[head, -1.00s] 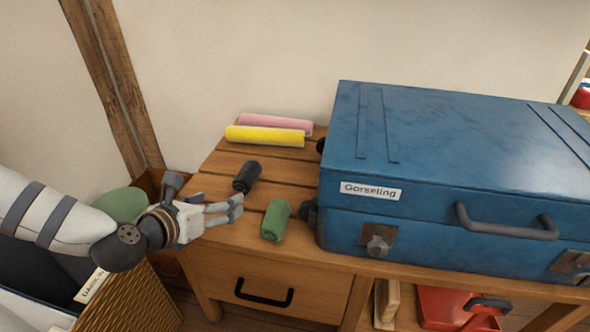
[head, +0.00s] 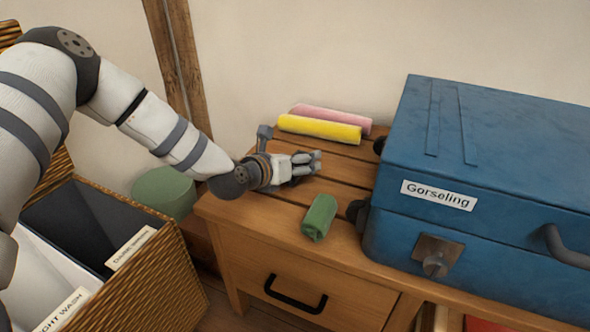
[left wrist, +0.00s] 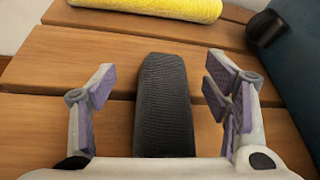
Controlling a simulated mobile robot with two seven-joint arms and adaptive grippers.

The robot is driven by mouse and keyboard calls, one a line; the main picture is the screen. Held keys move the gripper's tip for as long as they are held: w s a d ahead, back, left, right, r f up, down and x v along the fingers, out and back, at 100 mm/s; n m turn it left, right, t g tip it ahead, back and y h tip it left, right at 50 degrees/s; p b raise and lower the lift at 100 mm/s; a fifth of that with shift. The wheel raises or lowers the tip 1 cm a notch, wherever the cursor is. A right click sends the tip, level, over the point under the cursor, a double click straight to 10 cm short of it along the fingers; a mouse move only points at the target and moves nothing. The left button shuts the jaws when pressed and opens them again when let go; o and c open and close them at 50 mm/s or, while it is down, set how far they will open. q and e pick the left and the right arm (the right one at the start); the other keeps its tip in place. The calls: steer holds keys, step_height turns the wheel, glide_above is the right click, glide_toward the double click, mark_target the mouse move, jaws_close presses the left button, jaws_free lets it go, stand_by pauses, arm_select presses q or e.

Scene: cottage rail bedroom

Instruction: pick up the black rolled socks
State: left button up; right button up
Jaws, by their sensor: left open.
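The black rolled socks (left wrist: 163,105) lie on the slatted wooden table top, between the spread fingers of my left gripper (left wrist: 160,100) in the left wrist view. Gaps show on both sides, so the fingers do not touch the socks. In the head view my left gripper (head: 306,163) is low over the table and hides the socks. My right gripper is in neither view.
A green roll (head: 319,217) lies in front of the gripper. Yellow (head: 318,129) and pink (head: 335,117) rolls lie behind it. A blue suitcase (head: 440,170) fills the table's right side. A wicker hamper (head: 165,270) stands at the lower left.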

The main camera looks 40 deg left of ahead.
arm_select(q)
steer(key=c, duration=1.2)
steer(key=shift+r, duration=0.1)
